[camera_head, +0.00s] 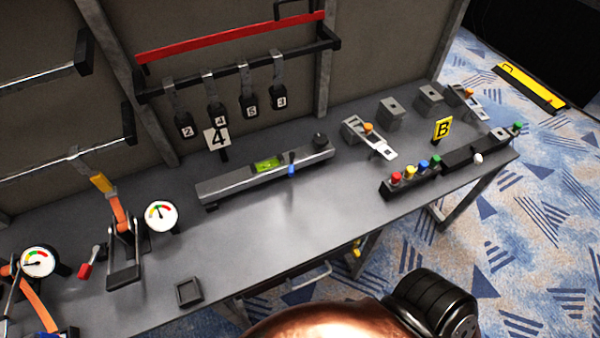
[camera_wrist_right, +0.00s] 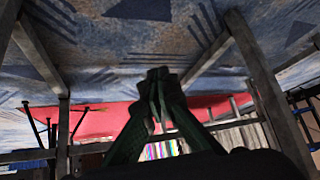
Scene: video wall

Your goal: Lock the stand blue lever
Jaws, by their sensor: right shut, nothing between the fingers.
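A small blue lever (camera_head: 291,169) stands up from the front side of a long grey bar-shaped stand (camera_head: 230,186) on the workbench in the head view. The stand carries a green level vial (camera_head: 267,164) left of the lever and a dark knob (camera_head: 320,140) at its right end. My right gripper (camera_wrist_right: 158,74) shows in the right wrist view, its fingertips together and empty, away from the lever, with carpet and metal legs behind it. Neither gripper shows in the head view. The lever is not visible in the wrist view.
The grey workbench (camera_head: 250,235) has bare room in front of the stand. Coloured buttons (camera_head: 410,174) and a yellow B sign (camera_head: 442,129) stand right. Gauges (camera_head: 160,215) and an orange-handled clamp (camera_head: 121,215) stand left. Numbered tags hang from a rail (camera_head: 240,70) behind.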

